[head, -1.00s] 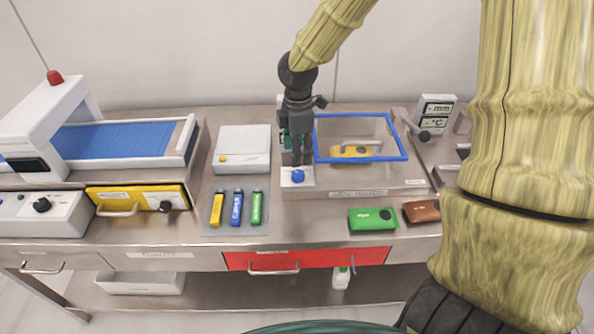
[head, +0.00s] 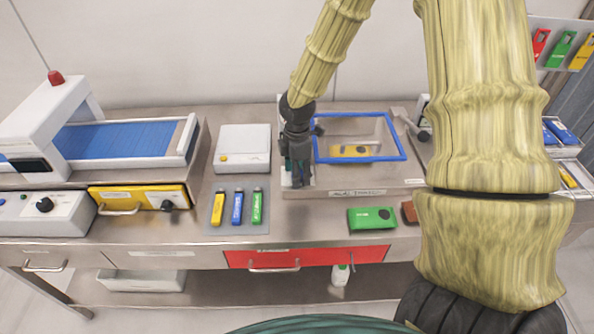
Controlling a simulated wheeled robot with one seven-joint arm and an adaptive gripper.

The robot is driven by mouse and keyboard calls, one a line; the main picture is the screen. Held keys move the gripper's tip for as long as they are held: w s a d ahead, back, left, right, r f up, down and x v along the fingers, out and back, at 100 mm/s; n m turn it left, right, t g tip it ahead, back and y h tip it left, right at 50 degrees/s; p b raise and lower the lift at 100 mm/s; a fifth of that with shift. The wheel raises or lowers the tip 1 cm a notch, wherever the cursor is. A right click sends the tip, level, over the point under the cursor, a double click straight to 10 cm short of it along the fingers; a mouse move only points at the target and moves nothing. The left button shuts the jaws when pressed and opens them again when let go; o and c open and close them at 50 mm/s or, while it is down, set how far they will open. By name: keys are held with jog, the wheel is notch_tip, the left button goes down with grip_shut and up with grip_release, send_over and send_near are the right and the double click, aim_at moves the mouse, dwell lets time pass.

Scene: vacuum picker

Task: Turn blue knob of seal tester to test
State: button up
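The seal tester is a grey metal unit (head: 400,181) with a clear, blue-framed lid (head: 404,150) and a yellow item (head: 350,151) under the lid. A small white panel is at its left end, where the blue knob showed earlier. My gripper (head: 300,184) points down over this panel, and the knob is now hidden behind it. The fingertips are low, at about the height of the panel. I cannot tell whether the fingers touch the knob or whether they are open or shut.
A white box (head: 242,140) and a mat with yellow, blue and green items (head: 237,207) lie left of the tester. A green pouch (head: 371,218) lies in front. A conveyor with a blue belt (head: 118,139) stands at the left. My arm hides part of the right side.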

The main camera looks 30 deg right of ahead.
jog(key=c, duration=1)
jog(key=shift+m, duration=0.3)
jog(key=m+p, duration=0.2)
jog(key=m, duration=0.4)
jog(key=shift+w, duration=0.1)
jog(key=m, duration=0.3)
jog(key=shift+d+m, duration=0.1)
jog(key=shift+m, duration=0.3)
jog(key=shift+m+p, duration=0.5)
jog(key=shift+m, duration=1.3)
jog(key=shift+w, duration=0.1)
